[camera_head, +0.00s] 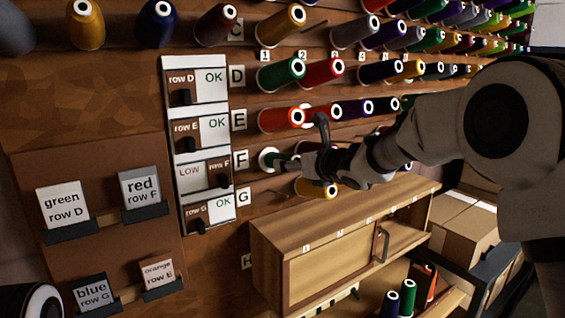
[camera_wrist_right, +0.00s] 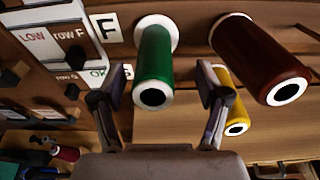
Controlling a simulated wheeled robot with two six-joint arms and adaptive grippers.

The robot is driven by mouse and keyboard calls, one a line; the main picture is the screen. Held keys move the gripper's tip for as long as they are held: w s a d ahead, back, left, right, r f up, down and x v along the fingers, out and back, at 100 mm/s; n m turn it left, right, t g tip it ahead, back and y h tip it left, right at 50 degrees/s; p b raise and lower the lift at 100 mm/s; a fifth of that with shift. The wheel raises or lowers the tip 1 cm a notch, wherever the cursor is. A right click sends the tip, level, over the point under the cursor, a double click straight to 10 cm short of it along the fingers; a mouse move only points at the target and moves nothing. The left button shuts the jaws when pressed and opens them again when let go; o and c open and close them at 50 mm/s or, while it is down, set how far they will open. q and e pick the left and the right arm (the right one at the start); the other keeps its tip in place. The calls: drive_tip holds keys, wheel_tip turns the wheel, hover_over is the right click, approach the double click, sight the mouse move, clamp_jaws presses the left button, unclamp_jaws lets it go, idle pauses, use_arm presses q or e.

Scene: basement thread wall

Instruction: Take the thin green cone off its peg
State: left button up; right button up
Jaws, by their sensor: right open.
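The thin green cone (camera_wrist_right: 156,60) is on its peg in row F, with a white disc around its far end and its dark, white-ringed end facing me. In the head view the green cone (camera_head: 284,158) is partly hidden by my right gripper (camera_head: 309,147). In the right wrist view my right gripper (camera_wrist_right: 153,84) is open, with one finger on each side of the cone's near end. A gap shows between the cone and each finger. My left gripper is not in view.
A dark red cone (camera_wrist_right: 258,60) and a yellow cone (camera_wrist_right: 233,105) are close on the right. A red-orange cone (camera_head: 281,119) is in row E above. A wooden cabinet (camera_head: 330,250) juts out below. The label panel (camera_head: 196,140) is to the left.

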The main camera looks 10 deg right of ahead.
drive_tip(key=shift+a, duration=0.15)
drive_tip(key=c, duration=0.5)
drive_tip(key=shift+w+a, duration=0.1)
drive_tip(key=shift+a, duration=0.15)
drive_tip(key=c, duration=0.6)
drive_tip(key=shift+a, duration=0.1)
drive_tip(key=shift+s+d, duration=0.2)
drive_tip(key=shift+d, duration=0.05)
drive_tip(key=shift+s+d+b, duration=0.35)
drive_tip(key=shift+s+b, duration=0.3)
drive_tip(key=shift+b, duration=0.05)
drive_tip(key=b+v, duration=0.3)
drive_tip(key=v, duration=0.7)
